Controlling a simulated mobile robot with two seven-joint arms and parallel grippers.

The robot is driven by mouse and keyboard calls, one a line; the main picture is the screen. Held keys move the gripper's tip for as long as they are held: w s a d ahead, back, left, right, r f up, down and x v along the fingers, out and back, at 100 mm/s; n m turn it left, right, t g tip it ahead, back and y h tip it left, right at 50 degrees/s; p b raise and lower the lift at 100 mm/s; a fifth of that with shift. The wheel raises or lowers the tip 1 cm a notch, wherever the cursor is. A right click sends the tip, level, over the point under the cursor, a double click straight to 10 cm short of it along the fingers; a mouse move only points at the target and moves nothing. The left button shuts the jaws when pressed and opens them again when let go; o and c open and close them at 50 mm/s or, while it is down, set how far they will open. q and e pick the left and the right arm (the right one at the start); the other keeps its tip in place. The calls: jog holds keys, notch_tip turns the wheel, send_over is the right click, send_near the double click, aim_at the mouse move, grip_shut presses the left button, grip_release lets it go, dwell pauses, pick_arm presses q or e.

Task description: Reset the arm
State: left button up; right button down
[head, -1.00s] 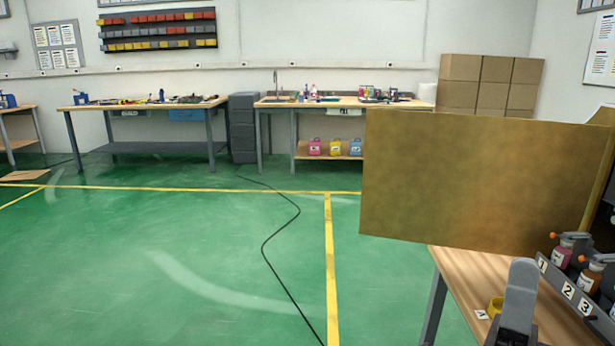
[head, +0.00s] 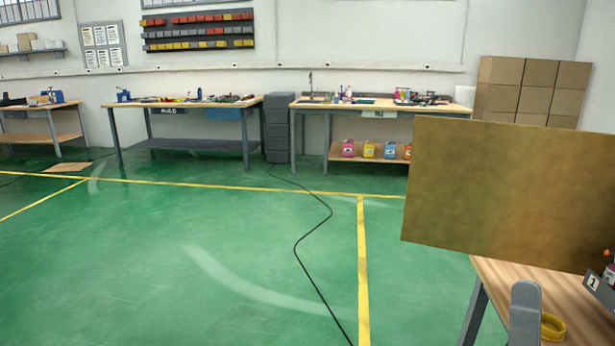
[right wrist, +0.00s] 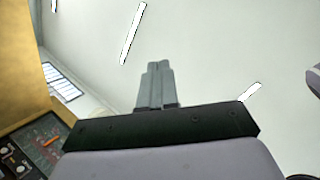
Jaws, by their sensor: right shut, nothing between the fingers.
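My left gripper is in neither view.
A large brown board (head: 510,190) stands over the near table. A yellow ring (head: 552,327) lies beside my right gripper. A numbered dark rack (head: 600,290) is cut off at the right edge. Workbenches (head: 190,103) line the back wall; the green floor (head: 150,260) is open.

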jog(key=w+a+f+n+g+y+p, duration=0.2)
jog(key=f+n+g+y, duration=0.2)
jog(key=f+n, duration=0.15)
jog(key=w+a+f+n+g+y+p, duration=0.1)
jog(key=a+f+n+g+y+p, duration=0.15)
jog(key=f+n+g+y, duration=0.35)
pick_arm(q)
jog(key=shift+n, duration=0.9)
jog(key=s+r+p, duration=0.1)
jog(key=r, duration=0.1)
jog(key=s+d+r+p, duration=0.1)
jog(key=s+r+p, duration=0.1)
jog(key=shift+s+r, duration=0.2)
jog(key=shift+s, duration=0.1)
pick_arm(e)
jog(key=s+f+n+g+h, duration=0.1)
jog(key=s+f+g, duration=0.2)
jog(key=f, duration=0.3)
jog(key=s+a+f+n+g, duration=0.1)
jog(key=s+f+g, duration=0.2)
jog(key=f, duration=0.4)
jog(key=s+f+n+g+h, duration=0.1)
jog(key=s+f+g, duration=0.2)
jog(key=s+f, duration=0.2)
notch_tip(320, 180, down, 2)
jog(key=shift+a+f+g+h, duration=0.1)
jog(key=shift+a+g+h, duration=0.05)
jog(key=shift+g+h, duration=0.15)
